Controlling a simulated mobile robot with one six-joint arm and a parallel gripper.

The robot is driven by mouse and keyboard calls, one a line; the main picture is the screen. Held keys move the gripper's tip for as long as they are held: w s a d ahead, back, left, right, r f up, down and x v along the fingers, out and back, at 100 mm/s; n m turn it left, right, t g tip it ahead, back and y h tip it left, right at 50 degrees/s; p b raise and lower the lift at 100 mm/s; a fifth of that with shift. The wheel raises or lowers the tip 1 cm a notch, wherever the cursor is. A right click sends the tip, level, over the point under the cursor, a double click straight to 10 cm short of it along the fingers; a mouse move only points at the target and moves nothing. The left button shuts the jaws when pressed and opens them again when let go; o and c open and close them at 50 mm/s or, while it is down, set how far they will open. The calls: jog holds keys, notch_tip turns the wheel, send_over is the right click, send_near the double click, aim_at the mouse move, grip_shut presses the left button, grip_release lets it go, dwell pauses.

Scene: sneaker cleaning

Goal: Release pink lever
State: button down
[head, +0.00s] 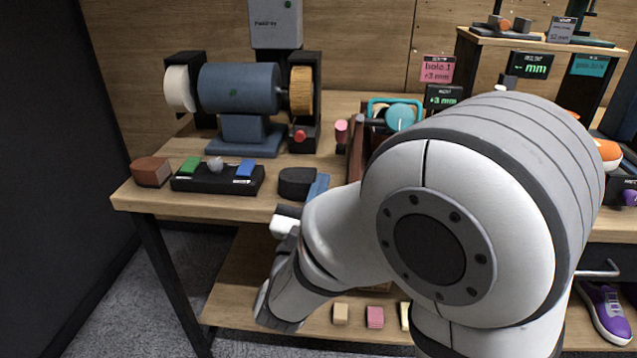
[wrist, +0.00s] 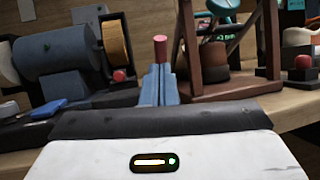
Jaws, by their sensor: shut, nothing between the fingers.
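The pink lever (head: 341,132) stands at the left side of a brown wooden frame on the bench in the head view. In the wrist view the pink lever's round tip (wrist: 161,42) rises just beyond my fingertips, and its lower part is hidden behind them. My gripper (wrist: 158,80) has its two blue-grey fingers closed together and is empty. In the head view my gripper (head: 318,187) is over the bench's front edge, below and in front of the lever. I cannot tell whether the fingertips touch the lever.
The brown wooden frame (wrist: 196,55) stands close on the right. A blue buffing machine (head: 240,88) with a red knob (head: 300,136) and a black tray (head: 218,178) are on the left. My arm hides much of the bench's right side.

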aim_at(339, 130)
jog(key=p+x, duration=0.3)
jog(key=x, duration=0.7)
jog(key=shift+w+d+r+p, duration=0.1)
jog(key=shift+w+r+p, duration=0.05)
jog(key=shift+w+p, duration=0.15)
